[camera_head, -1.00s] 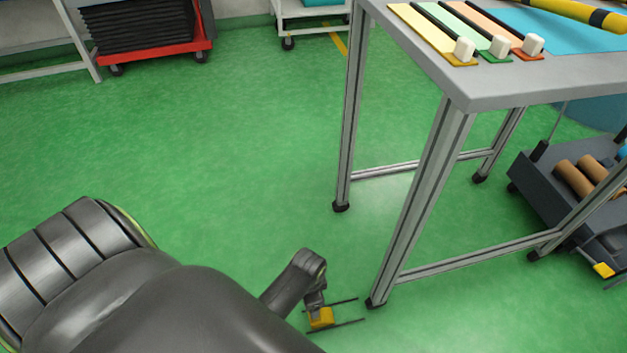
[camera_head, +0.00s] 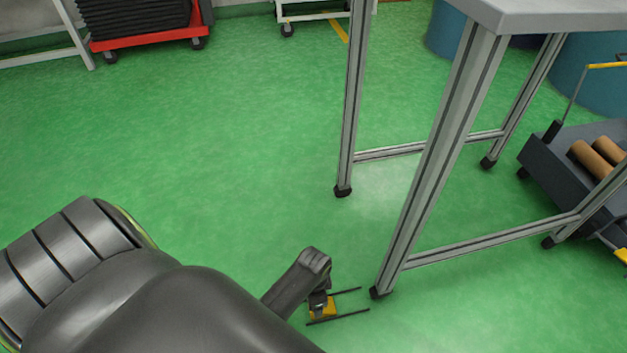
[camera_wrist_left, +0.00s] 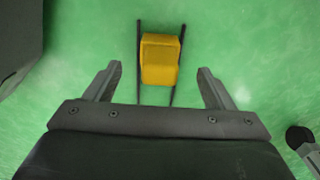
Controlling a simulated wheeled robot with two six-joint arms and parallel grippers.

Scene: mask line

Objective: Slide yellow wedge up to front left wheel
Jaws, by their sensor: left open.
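The yellow wedge (camera_head: 330,308) lies low by the floor between two thin dark rods, left of the table's near leg. In the left wrist view the wedge (camera_wrist_left: 160,60) sits centrally ahead, with the rods along its sides. My left gripper (camera_wrist_left: 159,70) is open, one finger either side of the wedge with green floor showing between; in the head view my left gripper (camera_head: 319,300) partly covers it. The near leg's dark foot or wheel (camera_head: 379,292) is just right of the rods. A dark round end (camera_wrist_left: 299,137) shows at the lower right in the wrist view. My right gripper is out of view.
The grey table (camera_head: 540,12) stands on metal legs with low crossbars (camera_head: 490,240). A dark cart (camera_head: 570,170) with brown rolls is beyond it at right. A red trolley (camera_head: 150,38) stands at the back left. Green floor (camera_head: 230,130) between is clear.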

